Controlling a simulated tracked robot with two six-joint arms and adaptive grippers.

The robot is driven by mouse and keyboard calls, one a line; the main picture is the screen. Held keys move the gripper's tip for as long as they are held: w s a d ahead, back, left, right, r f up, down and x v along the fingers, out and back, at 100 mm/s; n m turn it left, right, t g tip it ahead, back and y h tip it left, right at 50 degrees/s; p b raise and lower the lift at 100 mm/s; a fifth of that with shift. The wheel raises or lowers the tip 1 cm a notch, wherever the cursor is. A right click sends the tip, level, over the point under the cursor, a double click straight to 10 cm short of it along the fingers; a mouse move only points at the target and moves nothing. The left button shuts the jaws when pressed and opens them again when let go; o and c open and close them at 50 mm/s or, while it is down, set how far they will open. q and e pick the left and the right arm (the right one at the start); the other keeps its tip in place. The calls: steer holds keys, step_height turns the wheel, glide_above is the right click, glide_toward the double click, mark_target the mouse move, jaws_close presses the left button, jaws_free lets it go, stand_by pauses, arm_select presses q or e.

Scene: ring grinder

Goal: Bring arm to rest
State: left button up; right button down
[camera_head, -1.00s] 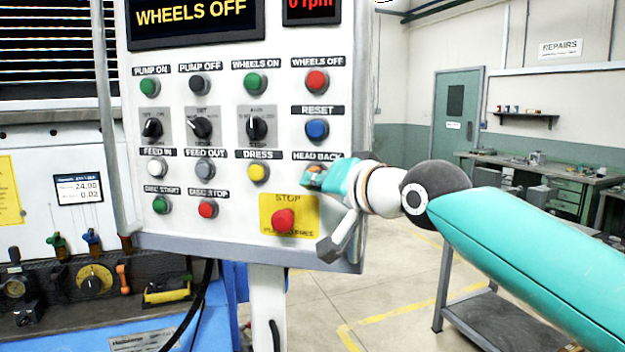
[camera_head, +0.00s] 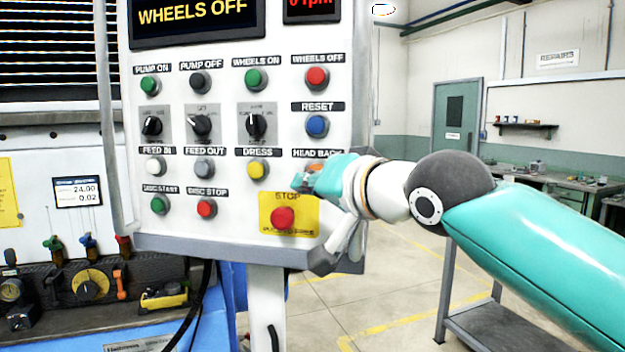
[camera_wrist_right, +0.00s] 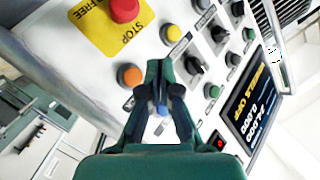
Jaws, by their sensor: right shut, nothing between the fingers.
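My right arm comes in from the right in the head view. I cannot tell how far the fingertips are from the panel. My left gripper is not in view.
The red STOP button (camera_head: 283,218) is close to the right gripper. The panel's display (camera_head: 195,15) reads WHEELS OFF. A grey handle (camera_head: 335,252) juts from the panel's lower right corner.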

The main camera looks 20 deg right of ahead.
stand_by(0.6)
steer(key=w+a+f+n+g, duration=0.15)
steer(key=w+f, duration=0.25)
steer(key=f, duration=0.6)
steer(key=w+a+f+n+g, duration=0.1)
steer(key=w+a+f+g, duration=0.15)
steer(key=f, duration=0.65)
step_height(320, 180, down, 25)
steer(key=s+a+g, duration=0.1)
steer(key=a+g, duration=0.1)
steer(key=g, duration=0.2)
steer(key=s+f+g, duration=0.2)
steer(key=s+f, duration=0.3)
steer(key=f, duration=0.4)
steer(key=s+f+g, duration=0.1)
steer(key=s+f, duration=0.3)
steer(key=f, duration=0.4)
steer(key=s+d+f+g, duration=0.1)
steer(key=s+f+g, duration=0.1)
steer(key=s+f, duration=0.4)
steer(key=s+f+g+p, duration=0.1)
steer(key=s+f, duration=0.6)
steer(key=s, duration=0.8)
steer(key=shift+d+g, duration=0.4)
steer(key=shift+g, duration=0.3)
